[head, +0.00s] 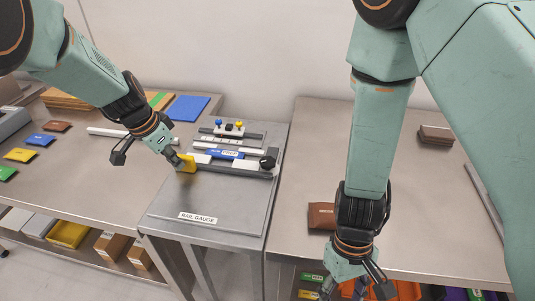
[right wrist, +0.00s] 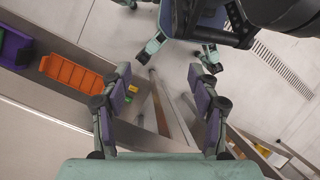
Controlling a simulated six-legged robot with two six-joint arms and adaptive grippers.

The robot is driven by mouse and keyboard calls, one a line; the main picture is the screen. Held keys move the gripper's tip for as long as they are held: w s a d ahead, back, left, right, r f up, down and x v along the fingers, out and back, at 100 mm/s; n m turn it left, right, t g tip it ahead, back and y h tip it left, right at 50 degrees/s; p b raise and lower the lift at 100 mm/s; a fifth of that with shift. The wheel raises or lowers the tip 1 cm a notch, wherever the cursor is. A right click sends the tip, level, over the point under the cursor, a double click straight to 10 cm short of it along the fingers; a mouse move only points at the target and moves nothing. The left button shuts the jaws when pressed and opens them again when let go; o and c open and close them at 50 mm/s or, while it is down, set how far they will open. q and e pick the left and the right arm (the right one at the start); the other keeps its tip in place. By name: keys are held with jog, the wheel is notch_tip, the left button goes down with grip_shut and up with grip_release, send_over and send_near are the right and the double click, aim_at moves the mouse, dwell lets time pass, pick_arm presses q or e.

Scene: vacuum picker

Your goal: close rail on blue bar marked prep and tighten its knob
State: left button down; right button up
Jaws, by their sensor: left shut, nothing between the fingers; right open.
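The blue bar (head: 225,154) with a white label lies on the rail gauge (head: 197,216), in the row between a yellow block (head: 187,163) at the left and a white sliding block (head: 245,164) with a black knob (head: 267,162) at the right. Whether the white block touches the bar is too small to tell. My left gripper (head: 174,158) is shut and empty, its tip close beside the yellow block; contact cannot be told. My right gripper (head: 358,287) is open and empty, low over the front of the right table; its open fingers also show in the right wrist view (right wrist: 160,110).
Behind the bar stands a rack with blue, black and yellow knobs (head: 229,126). Coloured pieces and a blue plate (head: 187,108) lie on the left table. A brown block (head: 321,216) sits near my right arm. An orange bin (right wrist: 70,73) shows in the right wrist view.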

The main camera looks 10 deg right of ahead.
jog(key=w+a+r+n+y, duration=0.2)
jog(key=w+a+r+y, duration=0.1)
jog(key=w+a+r, duration=0.25)
notch_tip(320, 180, up, 16)
jog(key=n+t+h, duration=0.4)
jog(key=n, duration=1)
send_over(268, 161)
notch_tip(268, 161, down, 12)
jog(key=shift+w+r, duration=0.1)
jog(key=c, duration=1.2)
jog(key=shift+o, duration=0.2)
jog(key=shift+m, duration=0.3)
